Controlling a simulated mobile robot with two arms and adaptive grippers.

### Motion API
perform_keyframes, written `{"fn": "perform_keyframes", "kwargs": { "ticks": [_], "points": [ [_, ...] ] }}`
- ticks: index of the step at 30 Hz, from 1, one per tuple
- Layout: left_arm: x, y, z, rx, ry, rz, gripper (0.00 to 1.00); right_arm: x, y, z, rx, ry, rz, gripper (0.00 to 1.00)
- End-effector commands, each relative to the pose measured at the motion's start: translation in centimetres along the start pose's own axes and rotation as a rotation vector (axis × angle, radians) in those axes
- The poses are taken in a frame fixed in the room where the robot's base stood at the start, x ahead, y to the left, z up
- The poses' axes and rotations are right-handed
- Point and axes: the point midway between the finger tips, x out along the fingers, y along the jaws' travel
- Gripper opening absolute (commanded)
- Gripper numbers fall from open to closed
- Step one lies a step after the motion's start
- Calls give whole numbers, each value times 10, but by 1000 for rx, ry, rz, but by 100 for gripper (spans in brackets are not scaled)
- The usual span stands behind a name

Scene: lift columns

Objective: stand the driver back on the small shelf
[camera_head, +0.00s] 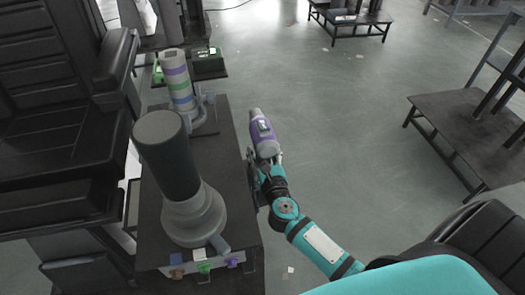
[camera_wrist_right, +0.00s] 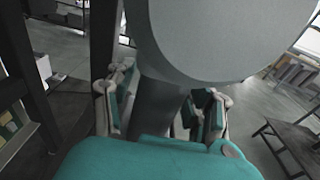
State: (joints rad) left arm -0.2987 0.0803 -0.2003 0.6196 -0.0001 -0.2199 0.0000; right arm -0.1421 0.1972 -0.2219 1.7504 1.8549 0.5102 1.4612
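The driver (camera_head: 263,137), grey with a purple band, is at the tip of my right arm, beside the right edge of the dark workbench. My right gripper (camera_head: 266,170) is around its lower part. In the right wrist view my right gripper's teal-padded fingers (camera_wrist_right: 160,112) lie on both sides of a dark grey handle (camera_wrist_right: 157,108). A wide grey rounded end of the driver (camera_wrist_right: 235,35) fills the top of that view. A small dark shelf (camera_head: 216,72) with green items is at the bench's far end; I cannot tell if it is the task's shelf. My left gripper is not in view.
A tall grey column with a dark top (camera_head: 168,155) stands on the workbench (camera_head: 232,150). A banded cylinder (camera_head: 178,82) stands behind it. Coloured blocks (camera_head: 203,267) line the bench's front edge. Open floor (camera_head: 340,110) lies to the right, then a low dark table (camera_head: 465,130).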

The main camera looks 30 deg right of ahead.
Motion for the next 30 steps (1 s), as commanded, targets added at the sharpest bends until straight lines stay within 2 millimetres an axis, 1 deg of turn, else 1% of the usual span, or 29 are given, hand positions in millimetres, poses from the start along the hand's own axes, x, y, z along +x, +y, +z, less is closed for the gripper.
{"fn": "perform_keyframes", "kwargs": {
  "ticks": [8, 11, 14, 15, 17, 24, 27, 30],
  "points": [
    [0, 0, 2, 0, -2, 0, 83, 0, 0, 1, 1, -1, 1, 60],
    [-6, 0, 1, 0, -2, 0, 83, 0, 0, 7, 1, -1, 1, 60],
    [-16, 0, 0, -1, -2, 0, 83, -2, 1, 19, 0, 0, 3, 60],
    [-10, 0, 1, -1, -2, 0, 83, -11, 1, 10, 2, 3, 3, 60],
    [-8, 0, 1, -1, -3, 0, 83, -24, 1, 10, 3, 3, 3, 60],
    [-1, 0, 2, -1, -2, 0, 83, -79, 0, 9, 2, 4, 1, 60],
    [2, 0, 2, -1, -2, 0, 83, -97, 0, 10, 2, 3, 0, 60],
    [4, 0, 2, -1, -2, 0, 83, -110, 0, 10, 0, 2, 1, 60]
  ]
}}
